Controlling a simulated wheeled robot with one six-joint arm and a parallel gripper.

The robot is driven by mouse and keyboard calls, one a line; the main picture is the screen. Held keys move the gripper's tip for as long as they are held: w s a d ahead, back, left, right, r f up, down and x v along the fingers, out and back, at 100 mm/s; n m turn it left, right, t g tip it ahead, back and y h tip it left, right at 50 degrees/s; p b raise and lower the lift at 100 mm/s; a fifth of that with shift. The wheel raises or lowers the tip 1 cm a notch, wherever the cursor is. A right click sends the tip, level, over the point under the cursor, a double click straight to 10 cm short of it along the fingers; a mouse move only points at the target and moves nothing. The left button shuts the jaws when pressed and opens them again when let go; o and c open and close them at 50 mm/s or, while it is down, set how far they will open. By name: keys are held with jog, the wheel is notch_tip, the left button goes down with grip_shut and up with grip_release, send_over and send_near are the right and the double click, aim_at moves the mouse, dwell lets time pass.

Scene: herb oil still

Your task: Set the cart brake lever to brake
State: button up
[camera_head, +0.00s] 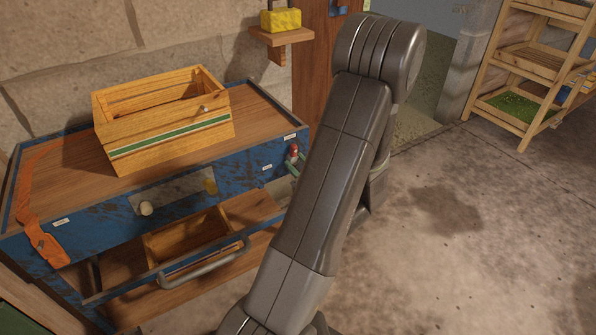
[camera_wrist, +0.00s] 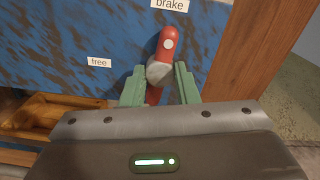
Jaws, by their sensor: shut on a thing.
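The cart brake lever (camera_wrist: 169,42) is red with a grey pivot or collar, mounted on the blue cart side. Its red end points up, close below the "brake" label (camera_wrist: 170,4). The "free" label (camera_wrist: 99,62) is to the left and lower. My gripper (camera_wrist: 160,72) is shut on the lever, one green finger on each side of it. In the head view the lever (camera_head: 293,150) shows as a small red piece at the cart's right end, beside my arm. Part of the lever is hidden behind the gripper body in the wrist view.
The blue cart (camera_head: 110,233) has a wooden top carrying a wooden crate (camera_head: 170,140) and an orange strap (camera_head: 40,240). A lower drawer (camera_head: 185,262) with a grey handle stands out. A wooden post is right of the lever. Open floor lies to the right, with a shelf rack (camera_head: 510,110) beyond.

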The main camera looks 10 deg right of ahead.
jog(key=shift+n+b, duration=0.4)
jog(key=shift+n, duration=0.2)
jog(key=o, duration=1)
jog(key=shift+c, duration=0.2)
jog(key=p+v, duration=0.2)
jog(key=v, duration=1.1)
jog(key=shift+s, duration=0.4)
jog(key=shift+w, duration=0.1)
jog(key=b+x, duration=0.2)
jog(key=x, duration=1.1)
jog(key=shift+w, duration=0.35)
